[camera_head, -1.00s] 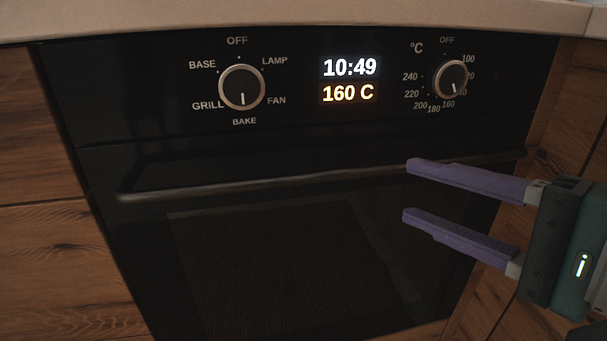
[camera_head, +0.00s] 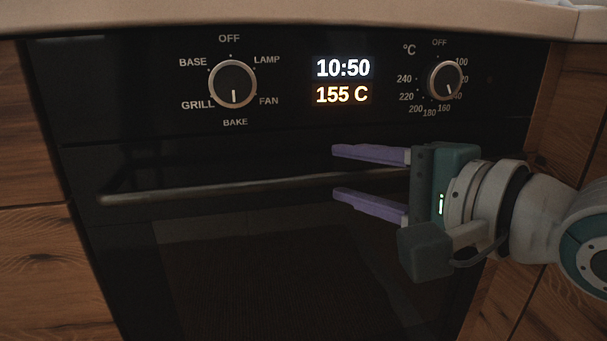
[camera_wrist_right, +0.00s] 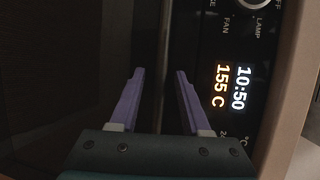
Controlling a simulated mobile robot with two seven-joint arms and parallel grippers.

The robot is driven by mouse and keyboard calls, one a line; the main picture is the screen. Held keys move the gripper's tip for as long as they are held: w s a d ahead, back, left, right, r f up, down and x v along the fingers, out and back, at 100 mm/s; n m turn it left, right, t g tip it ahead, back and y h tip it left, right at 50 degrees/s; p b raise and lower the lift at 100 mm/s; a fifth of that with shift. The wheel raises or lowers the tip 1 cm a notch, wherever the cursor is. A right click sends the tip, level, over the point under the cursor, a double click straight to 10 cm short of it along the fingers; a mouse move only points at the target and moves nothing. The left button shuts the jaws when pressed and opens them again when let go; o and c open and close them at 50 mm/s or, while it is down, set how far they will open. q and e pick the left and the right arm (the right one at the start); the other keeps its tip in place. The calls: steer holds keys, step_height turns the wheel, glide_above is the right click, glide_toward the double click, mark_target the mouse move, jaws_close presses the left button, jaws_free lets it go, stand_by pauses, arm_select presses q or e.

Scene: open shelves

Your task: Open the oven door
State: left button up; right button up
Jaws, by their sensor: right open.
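The black oven door (camera_head: 255,265) is shut in the head view, with a dark window. Its long bar handle (camera_head: 215,190) runs across the door's top. My right gripper (camera_head: 334,172) comes from the right with its purple fingers open, one above and one below the handle line. In the right wrist view the handle (camera_wrist_right: 166,35) runs between the spread fingertips (camera_wrist_right: 159,71). I cannot tell whether a finger touches the bar. The handle's right end is hidden behind my gripper. My left gripper is not in view.
Above the door is the control panel with a left knob (camera_head: 233,84), a display (camera_head: 343,81) reading 10:50 and 155 C, and a right knob (camera_head: 444,78). A pale countertop (camera_head: 300,18) overhangs it. Wooden cabinet fronts (camera_head: 35,255) flank the oven.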

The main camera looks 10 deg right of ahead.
jaws_close()
stand_by(1.3)
